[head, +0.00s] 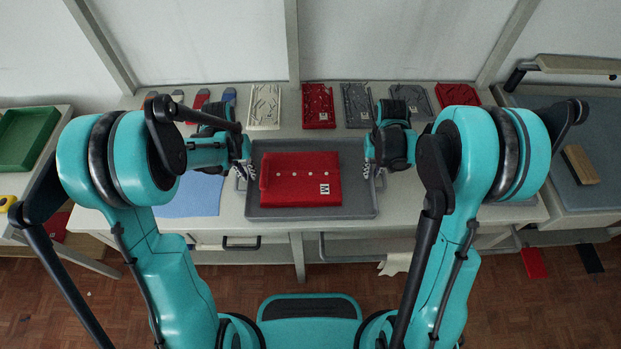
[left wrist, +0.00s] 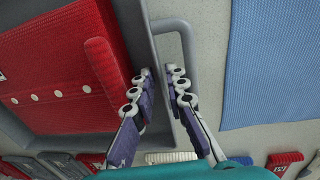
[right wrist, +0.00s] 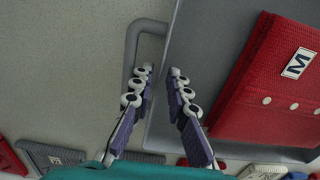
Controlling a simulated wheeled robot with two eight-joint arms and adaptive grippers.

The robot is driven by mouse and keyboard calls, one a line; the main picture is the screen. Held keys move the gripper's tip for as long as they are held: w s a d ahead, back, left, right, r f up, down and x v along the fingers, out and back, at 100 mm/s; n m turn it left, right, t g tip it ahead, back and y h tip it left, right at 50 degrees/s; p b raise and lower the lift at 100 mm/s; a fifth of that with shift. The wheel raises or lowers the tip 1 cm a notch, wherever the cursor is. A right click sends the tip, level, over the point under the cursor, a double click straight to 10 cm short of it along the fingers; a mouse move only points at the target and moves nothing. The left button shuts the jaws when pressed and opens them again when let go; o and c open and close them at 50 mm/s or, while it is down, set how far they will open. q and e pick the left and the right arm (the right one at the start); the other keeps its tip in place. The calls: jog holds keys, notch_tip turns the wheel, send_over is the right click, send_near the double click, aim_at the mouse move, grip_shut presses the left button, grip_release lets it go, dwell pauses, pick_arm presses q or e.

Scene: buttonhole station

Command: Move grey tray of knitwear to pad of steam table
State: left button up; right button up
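The grey tray (head: 310,213) rests on the middle table and holds a folded red knit garment (head: 300,170) with white buttons and an "M" label. Loop handles stick out at its two ends; one shows in the left wrist view (left wrist: 185,38), the other in the right wrist view (right wrist: 131,45). My left gripper (head: 241,176) is open over the left handle, fingers apart. My right gripper (head: 374,174) is open over the right handle, fingers apart. Whether any finger touches a handle I cannot tell. The steam table's grey pad (head: 607,150) is at the right.
A wooden block (head: 580,164) lies on the pad. Several small knit pieces line the table's back, among them a cream one (head: 264,106) and a red one (head: 318,105). A blue cloth (head: 190,196) lies left of the tray. A green bin (head: 25,138) stands far left.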

pick_arm(q)
jog(key=shift+d+f, duration=0.1)
jog(key=shift+f, duration=0.65)
pick_arm(e)
jog(key=shift+f, duration=0.7)
pick_arm(q)
grip_shut()
pick_arm(e)
grip_shut()
pick_arm(q)
jog(key=shift+r, duration=0.1)
pick_arm(e)
jog(key=shift+r, duration=0.1)
